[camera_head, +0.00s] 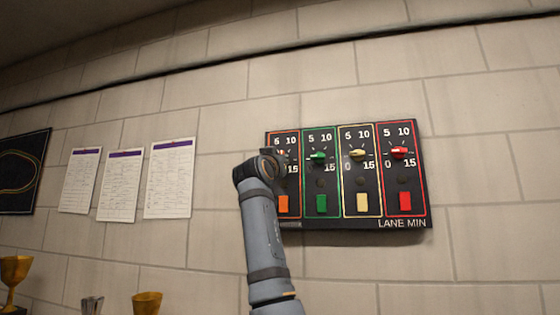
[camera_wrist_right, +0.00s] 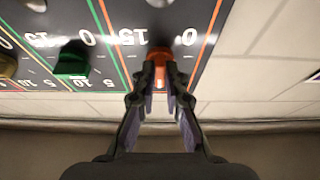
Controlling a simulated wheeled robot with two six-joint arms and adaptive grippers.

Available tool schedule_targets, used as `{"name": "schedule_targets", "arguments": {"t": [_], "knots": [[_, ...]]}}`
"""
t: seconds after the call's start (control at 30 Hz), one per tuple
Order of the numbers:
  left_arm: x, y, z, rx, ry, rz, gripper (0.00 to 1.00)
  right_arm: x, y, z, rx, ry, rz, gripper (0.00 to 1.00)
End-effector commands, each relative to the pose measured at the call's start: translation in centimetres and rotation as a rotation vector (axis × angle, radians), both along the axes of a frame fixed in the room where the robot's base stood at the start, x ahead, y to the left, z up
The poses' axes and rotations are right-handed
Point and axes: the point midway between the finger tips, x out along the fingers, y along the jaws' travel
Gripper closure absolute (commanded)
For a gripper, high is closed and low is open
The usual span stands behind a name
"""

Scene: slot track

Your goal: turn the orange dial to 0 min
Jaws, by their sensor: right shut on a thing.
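The orange dial (camera_wrist_right: 159,53) is on the leftmost panel strip, the one with the orange border. In the head view my right gripper covers nearly all of it. My right gripper (camera_wrist_right: 160,72) is shut on the orange dial, with one finger on each side. The wrist view shows the panel upside down, with the strip's 0 mark right of the dial and 15 left of it. My left gripper is not in view.
Beside it on the black panel (camera_head: 380,190) are a green dial (camera_head: 318,157), a cream dial (camera_head: 357,154) and a red dial (camera_head: 399,152). A coloured button sits below each, including an orange button (camera_head: 283,205). Paper sheets (camera_head: 168,178) hang left; trophies (camera_head: 146,303) stand below.

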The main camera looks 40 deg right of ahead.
Motion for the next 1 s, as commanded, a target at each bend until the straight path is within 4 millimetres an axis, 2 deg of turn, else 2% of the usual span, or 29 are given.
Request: {"name": "schedule_targets", "arguments": {"t": [0.37, 0.7, 1.0], "knots": [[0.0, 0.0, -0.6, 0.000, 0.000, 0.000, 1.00, -0.2, -0.1, 0.0, -0.083, 0.094, 0.000, 1.00], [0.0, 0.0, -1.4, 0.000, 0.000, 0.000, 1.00, -0.4, -0.3, 0.2, -0.279, 0.320, 0.001, 1.00], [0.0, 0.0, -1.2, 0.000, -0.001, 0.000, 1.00, -0.5, -0.4, 0.5, -0.464, 0.538, 0.001, 1.00]]}}
